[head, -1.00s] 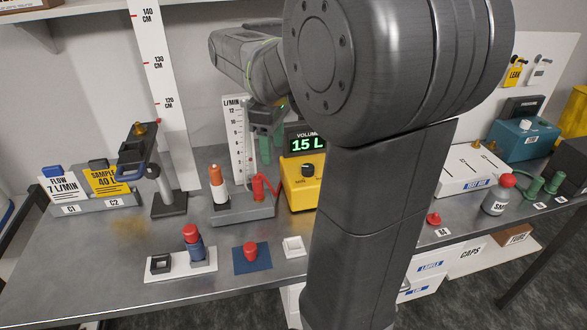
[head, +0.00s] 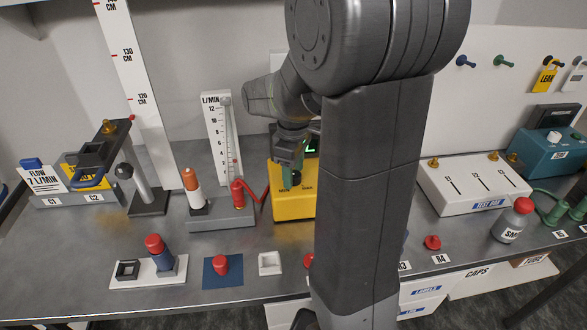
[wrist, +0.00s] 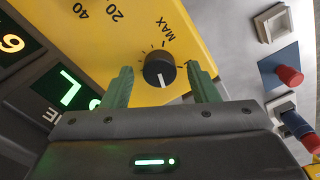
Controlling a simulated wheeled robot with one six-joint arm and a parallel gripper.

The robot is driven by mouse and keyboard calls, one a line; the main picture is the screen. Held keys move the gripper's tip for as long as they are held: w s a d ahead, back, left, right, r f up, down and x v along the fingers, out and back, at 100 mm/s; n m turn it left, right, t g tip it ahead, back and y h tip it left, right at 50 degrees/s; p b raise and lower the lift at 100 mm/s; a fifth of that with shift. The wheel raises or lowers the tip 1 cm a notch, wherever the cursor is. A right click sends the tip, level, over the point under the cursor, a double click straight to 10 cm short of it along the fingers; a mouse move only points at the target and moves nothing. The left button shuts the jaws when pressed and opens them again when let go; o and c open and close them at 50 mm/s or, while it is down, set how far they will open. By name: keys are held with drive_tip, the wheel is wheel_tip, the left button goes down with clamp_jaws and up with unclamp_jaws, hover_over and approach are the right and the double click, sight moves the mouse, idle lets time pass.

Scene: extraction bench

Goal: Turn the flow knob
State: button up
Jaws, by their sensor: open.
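The flow knob (wrist: 159,70) is a round black dial with a white pointer mark on the face of the yellow pump box (wrist: 130,40). In the wrist view its mark points toward the bottom of the picture, and MAX is printed above it. My gripper (wrist: 158,84) is open, with one green finger on each side of the knob; gaps show between the fingers and the knob. In the head view my gripper (head: 291,170) is at the front of the yellow box (head: 290,207) and largely hides the knob there.
The flow tube stand (head: 222,222) with a red fitting and hose stands left of the yellow box. A green-digit display (wrist: 68,92) is beside the box, partly covered by my gripper. A white tray (head: 270,263) and blue mat (head: 235,284) lie in front. My arm blocks the bench behind it.

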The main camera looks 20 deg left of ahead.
drive_tip(key=shift+c, duration=0.4)
drive_tip(key=c, duration=0.9)
drive_tip(key=shift+m, duration=0.4)
drive_tip(key=shift+m+p, duration=0.4)
drive_tip(key=shift+m, duration=2)
drive_tip(key=o, duration=1)
